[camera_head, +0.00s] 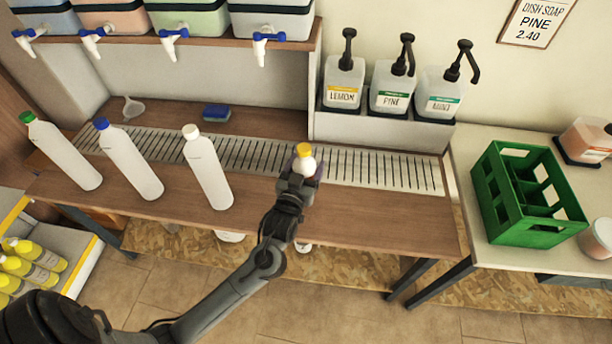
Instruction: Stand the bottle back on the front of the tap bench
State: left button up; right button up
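A white bottle with a yellow cap (305,151) is at the middle of the tap bench (350,216), in front of the slotted drip grate. Only its cap and shoulder show; its lower body is hidden behind my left gripper (298,182). The gripper is right at the bottle, below its shoulder. Its fingers are not clear enough to tell whether they are closed on it. I cannot tell whether the bottle's base touches the bench. My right gripper is not in view.
Bottles with green (62,152), blue (130,160) and white caps (208,168) stand along the bench's left front. Pump dispensers (393,88) stand behind the grate, with drum taps (262,42) at upper left. A green crate (527,195) is on the right table. The bench's right front is clear.

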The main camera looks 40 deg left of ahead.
pick_arm(q)
notch_tip(320, 180, down, 4)
jog(key=shift+r+b, duration=0.15)
jog(key=shift+b, duration=0.55)
jog(key=o, duration=1.5)
jog(key=shift+f, duration=0.25)
